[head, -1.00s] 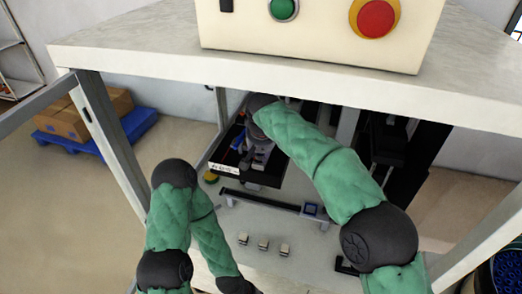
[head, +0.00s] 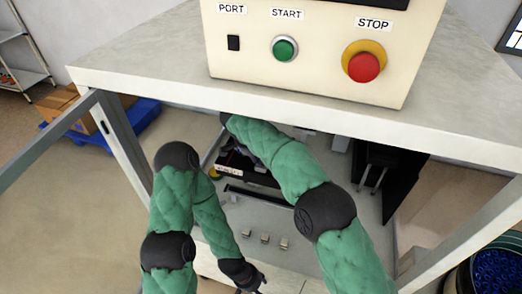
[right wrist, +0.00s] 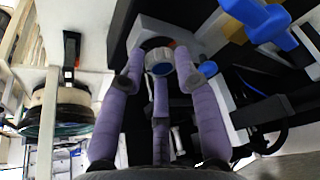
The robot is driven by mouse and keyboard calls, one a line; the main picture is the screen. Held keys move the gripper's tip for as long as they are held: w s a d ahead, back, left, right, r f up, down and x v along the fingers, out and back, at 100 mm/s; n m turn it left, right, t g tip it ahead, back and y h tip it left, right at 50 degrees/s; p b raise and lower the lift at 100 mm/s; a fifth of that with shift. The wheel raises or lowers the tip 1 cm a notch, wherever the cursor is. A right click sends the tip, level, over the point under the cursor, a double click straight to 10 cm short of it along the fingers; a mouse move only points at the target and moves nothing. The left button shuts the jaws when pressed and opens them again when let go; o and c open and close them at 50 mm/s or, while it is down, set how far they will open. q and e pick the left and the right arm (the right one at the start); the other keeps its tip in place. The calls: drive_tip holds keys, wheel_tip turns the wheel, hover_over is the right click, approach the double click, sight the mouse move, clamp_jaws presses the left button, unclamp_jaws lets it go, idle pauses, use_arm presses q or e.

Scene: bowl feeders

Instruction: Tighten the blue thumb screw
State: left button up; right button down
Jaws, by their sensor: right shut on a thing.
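A larger blue lobed part (right wrist: 262,22) and a small blue knob (right wrist: 207,68) lie right of the fingers. A control box (head: 310,75) stands on the shelf (head: 130,72). Several small pale blocks (head: 265,238) sit on the lower table.

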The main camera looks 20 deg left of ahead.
drive_tip(key=shift+w+a+r+m+g+h+p, duration=0.15)
drive_tip(key=shift+m+g+h+p, duration=0.15)
drive_tip(key=shift+m+p, duration=0.85)
drive_tip(key=shift+w+r+m+g+h+p, duration=0.1)
drive_tip(key=shift+m+g+h+p, duration=0.15)
drive_tip(key=shift+m+p, duration=0.85)
drive_tip(key=c, duration=1.1)
unclamp_jaws()
drive_tip(key=shift+c, duration=0.2)
drive_tip(key=shift+o, duration=1)
drive_tip(key=shift+f, duration=0.2)
